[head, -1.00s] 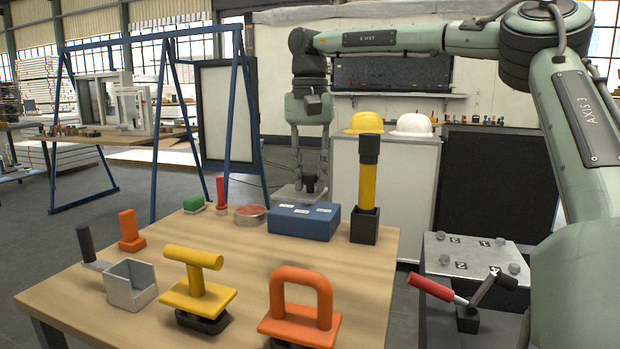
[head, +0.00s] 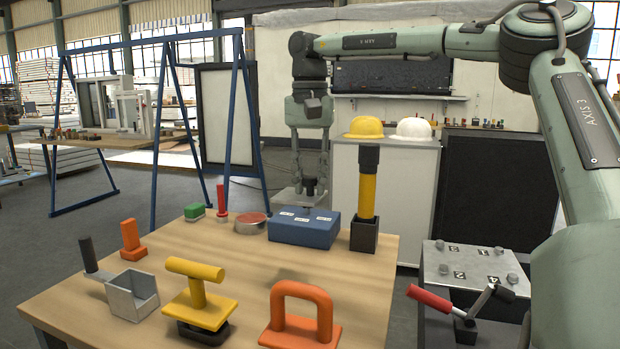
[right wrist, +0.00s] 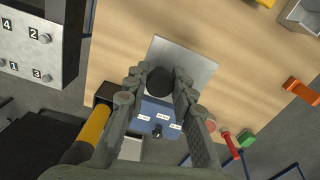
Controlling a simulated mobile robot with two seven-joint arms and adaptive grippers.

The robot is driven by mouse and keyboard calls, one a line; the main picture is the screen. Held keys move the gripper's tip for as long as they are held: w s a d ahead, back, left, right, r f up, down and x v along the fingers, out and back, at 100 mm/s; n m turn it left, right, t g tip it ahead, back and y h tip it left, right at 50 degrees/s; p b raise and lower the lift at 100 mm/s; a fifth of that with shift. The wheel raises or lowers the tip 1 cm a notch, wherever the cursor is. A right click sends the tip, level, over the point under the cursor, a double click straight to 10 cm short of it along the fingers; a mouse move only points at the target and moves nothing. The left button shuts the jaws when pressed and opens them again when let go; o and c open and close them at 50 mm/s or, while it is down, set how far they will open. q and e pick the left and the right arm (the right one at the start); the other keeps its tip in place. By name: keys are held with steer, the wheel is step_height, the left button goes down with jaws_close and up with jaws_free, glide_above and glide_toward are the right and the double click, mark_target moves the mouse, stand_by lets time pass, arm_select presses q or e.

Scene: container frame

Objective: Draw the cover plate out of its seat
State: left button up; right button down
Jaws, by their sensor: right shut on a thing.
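My right gripper (head: 310,188) points down with its fingers shut around a black knob, which the right wrist view shows between the fingertips (right wrist: 160,80). The knob stands on a flat light-grey plate (head: 290,198), also seen in the right wrist view (right wrist: 198,62) as a square sheet partly covered by the fingers. In the head view the plate lies just above the top edge of a blue box (head: 300,232) with white labels. The plate looks raised off the table; its exact height and its seat cannot be told. My left gripper is in neither view.
A black-and-yellow post in a black holder (head: 367,190) stands right of the box. A red-topped round tin (head: 250,222), a red pin (head: 221,200) and a green block (head: 194,211) stand left. Yellow (head: 200,307) and orange (head: 300,325) handles are in front. Mid-table is clear.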

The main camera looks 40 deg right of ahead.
steer(key=shift+r+p, duration=0.45)
steer(key=shift+r, duration=0.1)
steer(key=shift+r+p, duration=0.65)
steer(key=shift+r, duration=0.5)
steer(key=shift+f, duration=0.1)
